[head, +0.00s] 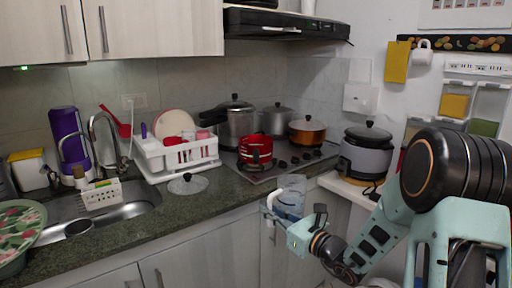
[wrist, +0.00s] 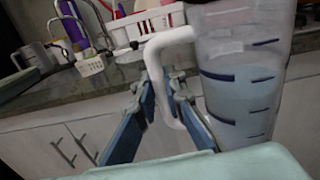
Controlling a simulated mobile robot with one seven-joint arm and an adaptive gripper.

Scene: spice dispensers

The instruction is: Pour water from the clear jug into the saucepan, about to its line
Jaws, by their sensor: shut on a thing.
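The clear jug (head: 291,193) has a white handle (wrist: 157,50) and dark blue level marks. It is roughly upright in front of the counter edge, with bluish water in its lower part in the wrist view (wrist: 240,95). My gripper (head: 274,218) is shut on the handle, with one finger on each side in the wrist view (wrist: 164,88). A red pot (head: 255,150), which looks like the saucepan, stands on the front of the stove, behind and left of the jug. Its inside and any line are not readable.
Other pots stand on the stove (head: 268,173), including an orange-brown one (head: 307,132). A glass lid (head: 187,184) lies on the counter. A white dish rack (head: 180,158) is left of the stove. A rice cooker (head: 366,152) stands right.

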